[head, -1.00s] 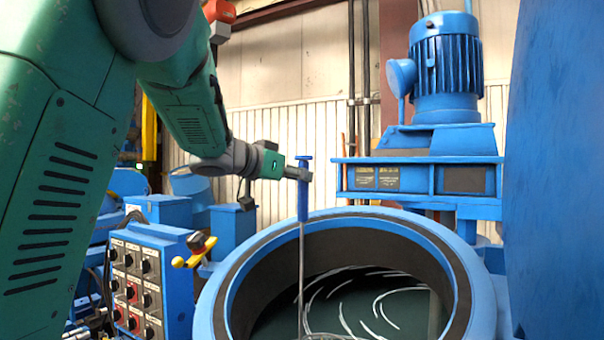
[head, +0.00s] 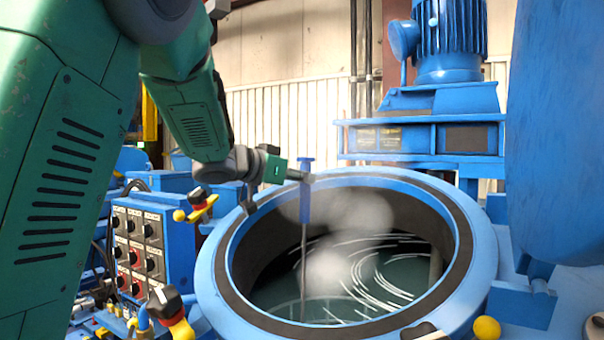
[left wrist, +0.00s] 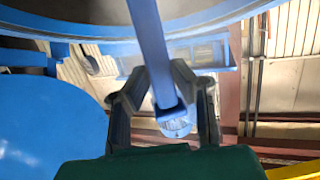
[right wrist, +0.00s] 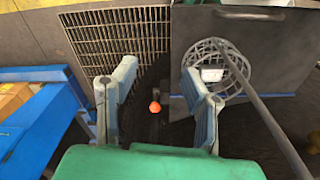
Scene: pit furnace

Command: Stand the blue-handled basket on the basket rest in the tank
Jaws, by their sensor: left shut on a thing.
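My left gripper (head: 301,176) is shut on the blue handle (head: 306,203) of the basket, over the tank's (head: 213,284) opening. The handle also shows between the fingers in the left wrist view (left wrist: 150,45). A thin upright rod (head: 303,260) runs from the handle down into the tank. Faint curved wires of the basket show low in the tank by the dark liquid (head: 400,285); its bottom and the basket rest cannot be made out. My right gripper (right wrist: 160,105) is open and empty in the right wrist view, outside the head view.
Pale steam (head: 345,225) hangs over the opening. A blue motor unit (head: 445,105) stands behind the tank, and a large blue round body (head: 560,130) is at right. A control box (head: 150,245) stands at left. Another wire basket (right wrist: 218,75) shows in the right wrist view.

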